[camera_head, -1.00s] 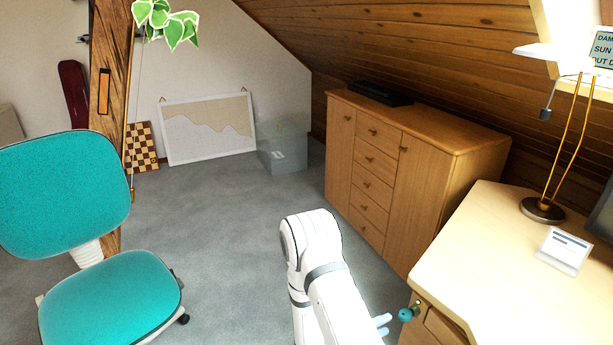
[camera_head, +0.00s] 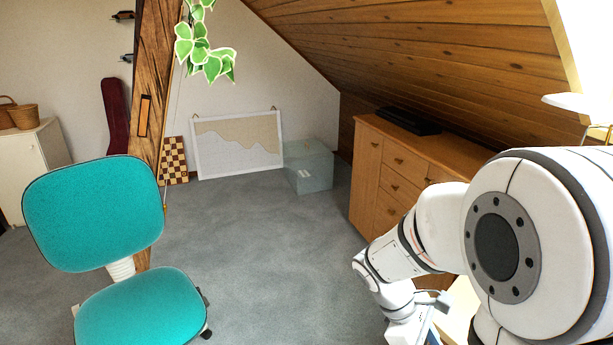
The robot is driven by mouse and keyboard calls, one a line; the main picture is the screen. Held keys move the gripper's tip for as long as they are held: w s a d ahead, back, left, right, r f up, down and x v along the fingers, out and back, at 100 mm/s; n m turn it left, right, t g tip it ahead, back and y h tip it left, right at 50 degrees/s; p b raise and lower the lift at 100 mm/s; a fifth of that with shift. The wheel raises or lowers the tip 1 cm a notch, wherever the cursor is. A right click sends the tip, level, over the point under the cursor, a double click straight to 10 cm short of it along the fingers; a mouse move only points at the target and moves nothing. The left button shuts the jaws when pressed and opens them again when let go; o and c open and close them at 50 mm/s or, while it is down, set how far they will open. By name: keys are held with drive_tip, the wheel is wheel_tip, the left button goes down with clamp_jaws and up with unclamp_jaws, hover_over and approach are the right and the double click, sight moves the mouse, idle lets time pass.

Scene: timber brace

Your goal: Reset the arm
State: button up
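My white arm fills the lower right of the head view, with a large round joint close to the camera. The arm bends down to the left, and its wrist end (camera_head: 408,318) is at the bottom edge, in front of the wooden cabinet and desk. The gripper's fingers cannot be made out, so I cannot tell whether they are open or shut. No held object can be made out.
A teal chair (camera_head: 95,215) stands at the left by a timber post (camera_head: 152,95). A wooden cabinet (camera_head: 368,180) is behind my arm under the sloped ceiling. A clear box (camera_head: 308,168) and a framed board (camera_head: 238,148) stand at the back wall. Grey carpet between is clear.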

drive_tip(key=s+a+r+m+t+y+p, duration=0.3)
drive_tip(key=a+r+m+t+y, duration=0.3)
drive_tip(key=r+m, duration=0.5)
drive_tip(key=shift+s+a+r, duration=0.2)
drive_tip(key=shift+a+r, duration=0.25)
drive_tip(key=shift+a, duration=0.3)
drive_tip(key=shift+c, duration=0.7)
